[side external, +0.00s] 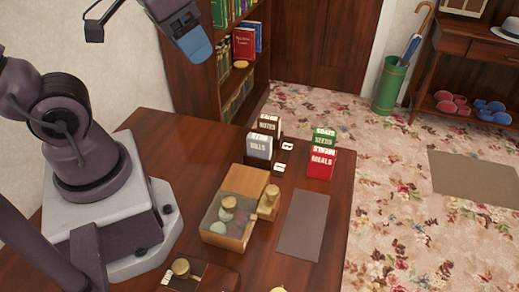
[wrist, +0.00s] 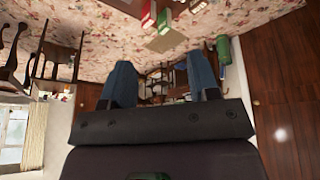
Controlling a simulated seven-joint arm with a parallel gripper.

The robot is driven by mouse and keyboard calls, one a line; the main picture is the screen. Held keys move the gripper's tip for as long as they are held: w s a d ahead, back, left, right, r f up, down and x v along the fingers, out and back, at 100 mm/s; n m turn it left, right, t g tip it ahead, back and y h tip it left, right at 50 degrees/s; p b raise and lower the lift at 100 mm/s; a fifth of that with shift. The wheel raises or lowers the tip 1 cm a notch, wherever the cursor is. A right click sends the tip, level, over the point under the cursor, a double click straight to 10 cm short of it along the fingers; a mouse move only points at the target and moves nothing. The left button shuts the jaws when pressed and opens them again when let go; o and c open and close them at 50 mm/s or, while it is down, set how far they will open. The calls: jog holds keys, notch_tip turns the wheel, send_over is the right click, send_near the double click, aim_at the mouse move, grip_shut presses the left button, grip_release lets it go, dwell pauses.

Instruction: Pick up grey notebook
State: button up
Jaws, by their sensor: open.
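A grey notebook (side external: 259,147) labelled BILLS stands upright on the wooden table in the side external view. It is in front of a brown one (side external: 268,126) labelled NOTES, with small white tags to its right. My gripper (side external: 197,45) is high at the top of the side external view, above and to the left of the grey notebook and well apart from it. In the wrist view my gripper (wrist: 161,70) shows two blue fingers spread apart with nothing between them. I cannot make out the grey notebook in the wrist view.
Green (side external: 324,136) and red (side external: 321,163) upright books stand to the right. A wooden box (side external: 235,241) with round items is in front, beside a flat grey-brown mat (side external: 303,225). A bookshelf (side external: 196,88) stands behind the table. The mat area is clear.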

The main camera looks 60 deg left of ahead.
jog(key=w+a+f+n+g+h, duration=0.25)
jog(key=f+n+g+h, duration=0.2)
jog(key=f, duration=0.25)
jog(key=n+t+h, duration=0.4)
jog(key=n+h, duration=0.5)
jog(key=n, duration=0.4)
send_near(258, 145)
jog(key=s+d+r, duration=0.3)
jog(key=s+r, duration=0.1)
jog(key=r, duration=0.1)
jog(key=a+f+n+t, duration=0.1)
jog(key=f+n+t, duration=0.2)
jog(key=s+a+f+n+t, duration=0.1)
jog(key=f+n+t, duration=0.1)
jog(key=f, duration=0.1)
jog(key=a+f+n+t+y, duration=0.1)
jog(key=a+f+n+t, duration=0.1)
jog(key=f+n+t, duration=0.1)
jog(key=shift+s+a+f+n+t, duration=0.1)
jog(key=shift+s+f+n+t, duration=0.05)
jog(key=shift+s+n+t, duration=0.2)
jog(key=x, duration=1.3)
jog(key=shift+s, duration=0.1)
jog(key=shift+c, duration=0.2)
jog(key=c, duration=1)
